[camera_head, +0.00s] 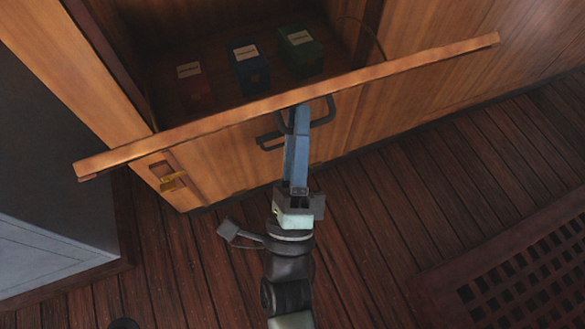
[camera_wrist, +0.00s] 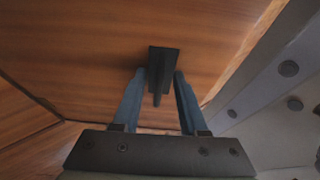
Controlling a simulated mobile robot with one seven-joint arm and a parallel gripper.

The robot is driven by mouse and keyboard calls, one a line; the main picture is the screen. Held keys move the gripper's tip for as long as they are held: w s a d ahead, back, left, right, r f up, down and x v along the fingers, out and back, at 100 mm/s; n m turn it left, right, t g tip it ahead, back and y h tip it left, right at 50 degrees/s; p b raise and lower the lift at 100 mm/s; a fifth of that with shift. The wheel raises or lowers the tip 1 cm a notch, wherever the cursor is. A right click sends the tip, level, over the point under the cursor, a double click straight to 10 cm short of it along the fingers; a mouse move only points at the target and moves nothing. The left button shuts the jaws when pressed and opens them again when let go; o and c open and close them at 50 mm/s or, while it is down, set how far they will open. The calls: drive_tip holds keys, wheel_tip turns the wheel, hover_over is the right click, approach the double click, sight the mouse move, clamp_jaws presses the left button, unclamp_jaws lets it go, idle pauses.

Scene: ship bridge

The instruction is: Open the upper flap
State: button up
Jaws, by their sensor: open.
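The upper flap (camera_head: 230,119) is a long wooden board seen nearly edge-on in the head view. It stands out from the cabinet, and the inside shows behind it. A dark bar handle (camera_head: 328,112) shows just below its edge. My gripper (camera_head: 301,112) is at this handle, with its blue fingers pointing up at the flap. In the wrist view my gripper (camera_wrist: 157,76) is open, with one finger on each side of the dark handle (camera_wrist: 158,68). I see a gap beside the fingers, and cannot tell whether either touches the handle.
Red (camera_head: 192,84), blue (camera_head: 249,68) and green (camera_head: 300,50) labelled boxes stand inside the cabinet. A second dark handle (camera_head: 268,141) and a brass latch (camera_head: 173,180) are below the flap. Open plank floor (camera_head: 400,210) lies in front, with a grating (camera_head: 525,265) at right.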

drive_tip(key=p+v, duration=0.1)
drive_tip(key=v, duration=0.8)
drive_tip(key=shift+r, duration=0.15)
drive_tip(key=shift+a, duration=0.1)
drive_tip(key=s+a+f+b, duration=0.2)
drive_tip(key=s+f+b, duration=0.1)
drive_tip(key=f+b, duration=0.2)
drive_tip(key=s+a+f+b, duration=0.1)
drive_tip(key=s+f+b, duration=0.3)
drive_tip(key=f, duration=0.3)
drive_tip(key=shift+s+a+f+b, duration=0.3)
drive_tip(key=shift+s+a+b, duration=0.05)
drive_tip(key=shift+b, duration=0.05)
idle(0.4)
idle(0.9)
